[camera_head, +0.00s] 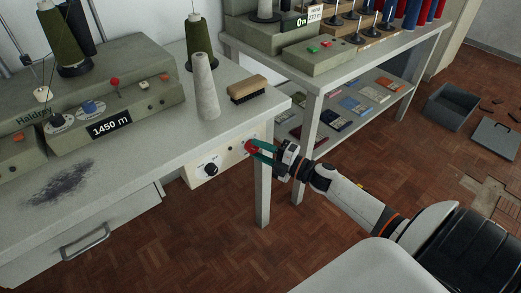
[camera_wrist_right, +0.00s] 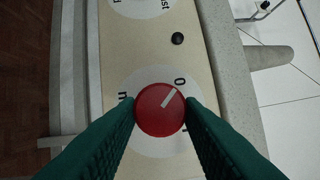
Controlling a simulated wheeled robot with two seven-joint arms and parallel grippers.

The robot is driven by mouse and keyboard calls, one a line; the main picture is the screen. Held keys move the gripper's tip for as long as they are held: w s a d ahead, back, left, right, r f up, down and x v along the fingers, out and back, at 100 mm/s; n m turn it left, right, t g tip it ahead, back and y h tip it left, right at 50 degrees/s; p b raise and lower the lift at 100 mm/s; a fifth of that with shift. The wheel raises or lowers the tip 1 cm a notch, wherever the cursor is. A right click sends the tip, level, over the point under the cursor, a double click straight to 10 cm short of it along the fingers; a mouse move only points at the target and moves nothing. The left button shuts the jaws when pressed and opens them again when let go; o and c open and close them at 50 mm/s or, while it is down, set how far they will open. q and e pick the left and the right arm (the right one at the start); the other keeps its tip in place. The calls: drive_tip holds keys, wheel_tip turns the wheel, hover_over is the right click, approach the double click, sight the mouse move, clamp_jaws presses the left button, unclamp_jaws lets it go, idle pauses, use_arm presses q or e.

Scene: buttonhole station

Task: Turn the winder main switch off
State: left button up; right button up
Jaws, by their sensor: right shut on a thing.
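The main switch is a round red knob (camera_head: 250,146) on the cream panel (camera_head: 228,161) under the front edge of the light table. In the right wrist view the red knob (camera_wrist_right: 155,117) has a white mark pointing up and right, toward the printed 0. My right gripper (camera_head: 254,146) reaches the knob from the right. In the right wrist view its green fingers (camera_wrist_right: 160,112) are shut on the knob, one on each side. The fingers partly cover the lettering around it. My left gripper is not in view.
A black knob (camera_head: 211,169) sits left of the red one on the panel. A second table (camera_head: 335,75) stands behind my right arm.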

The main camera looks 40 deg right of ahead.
drive_tip(key=o, duration=1)
drive_tip(key=shift+s, duration=0.1)
use_arm(q)
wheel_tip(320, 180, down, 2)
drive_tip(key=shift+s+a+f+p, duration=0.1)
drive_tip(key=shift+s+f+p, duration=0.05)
drive_tip(key=shift+p, duration=0.2)
use_arm(e)
drive_tip(key=r+v, duration=0.1)
drive_tip(key=v, duration=1.1)
drive_tip(key=shift+f, duration=0.5)
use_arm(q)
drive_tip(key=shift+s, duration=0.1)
